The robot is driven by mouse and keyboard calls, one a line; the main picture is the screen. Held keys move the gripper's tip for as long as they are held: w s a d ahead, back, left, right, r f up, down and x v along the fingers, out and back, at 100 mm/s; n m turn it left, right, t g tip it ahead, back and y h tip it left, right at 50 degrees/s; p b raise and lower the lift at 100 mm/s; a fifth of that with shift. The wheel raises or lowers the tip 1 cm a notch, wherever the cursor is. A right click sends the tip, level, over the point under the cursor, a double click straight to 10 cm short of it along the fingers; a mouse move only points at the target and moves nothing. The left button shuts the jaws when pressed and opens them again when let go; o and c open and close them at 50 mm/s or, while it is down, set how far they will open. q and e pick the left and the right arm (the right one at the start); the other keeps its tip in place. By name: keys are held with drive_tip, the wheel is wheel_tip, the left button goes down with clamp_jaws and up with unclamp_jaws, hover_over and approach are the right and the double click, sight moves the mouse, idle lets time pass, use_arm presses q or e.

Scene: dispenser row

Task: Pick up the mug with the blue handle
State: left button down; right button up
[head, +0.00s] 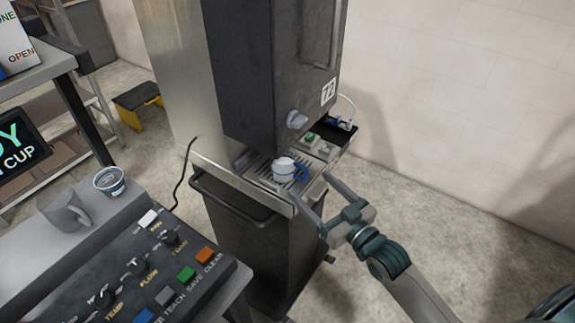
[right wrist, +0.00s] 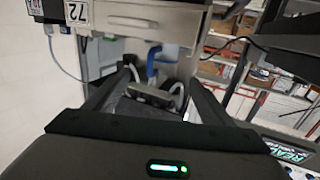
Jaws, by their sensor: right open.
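A white mug (head: 283,168) with a blue handle (head: 302,173) stands upright on the slatted drip tray (head: 257,178) of the tall dark dispenser. The handle points right, toward my right gripper. My right gripper (head: 309,183) is open and empty, with its two fingers spread just short of the handle. In the right wrist view, the blue handle (right wrist: 152,62) shows beyond and between the open fingers (right wrist: 160,78). The mug's body is hard to make out there. My left gripper is not in view.
The dispenser (head: 260,80) rises behind the tray, with a knob (head: 297,120) above the mug. A black tray (head: 335,132) with small items and a white cable sits to the right.

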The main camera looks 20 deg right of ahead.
sight(291, 168)
drive_tip(key=p+x, duration=0.1)
drive_tip(key=x, duration=0.4)
drive_tip(key=shift+w+a+r+p, duration=0.1)
drive_tip(key=shift+w+p, duration=0.1)
drive_tip(key=shift+p, duration=0.1)
drive_tip(key=shift+w+a, duration=0.15)
drive_tip(key=shift+w, duration=0.35)
drive_tip(key=shift+w+a+r+p, duration=0.1)
drive_tip(key=shift+w+a+p, duration=0.2)
drive_tip(key=shift+p, duration=0.2)
drive_tip(key=p+x, duration=0.2)
drive_tip(key=x, duration=0.1)
drive_tip(key=shift+w+a, duration=0.2)
drive_tip(key=shift+w, duration=0.15)
drive_tip(key=shift+w+a, duration=0.1)
drive_tip(key=shift+w, duration=0.25)
